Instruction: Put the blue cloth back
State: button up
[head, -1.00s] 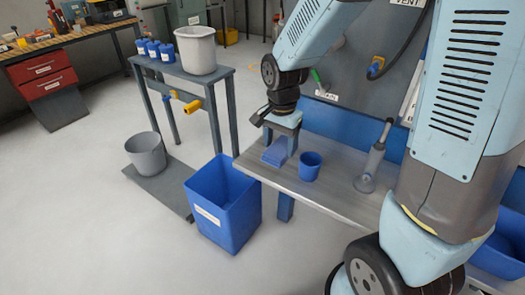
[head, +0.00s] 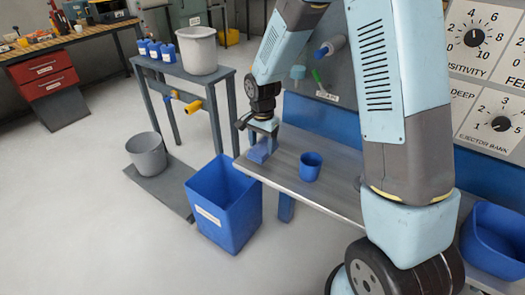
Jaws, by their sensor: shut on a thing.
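The blue cloth (head: 259,154) shows as a small blue patch at the left end of the grey bench (head: 335,188). My gripper (head: 262,143) points down over it and is shut on it. The fingertips are small and partly hidden by the gripper body. I cannot tell whether the cloth touches the bench top or hangs just above it.
A blue cup (head: 311,166) stands on the bench right of the cloth. A large labelled blue bin (head: 222,212) stands on the floor below the bench's left end. A grey bucket (head: 147,155) sits on a floor mat. Another blue container (head: 495,240) is at the right.

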aim_at(261, 146)
jog(key=shift+w+a+f, duration=0.15)
jog(key=shift+w+f, duration=0.1)
jog(key=shift+f, duration=0.25)
notch_tip(261, 146, down, 3)
jog(key=shift+r, duration=0.15)
jog(key=o, duration=1.1)
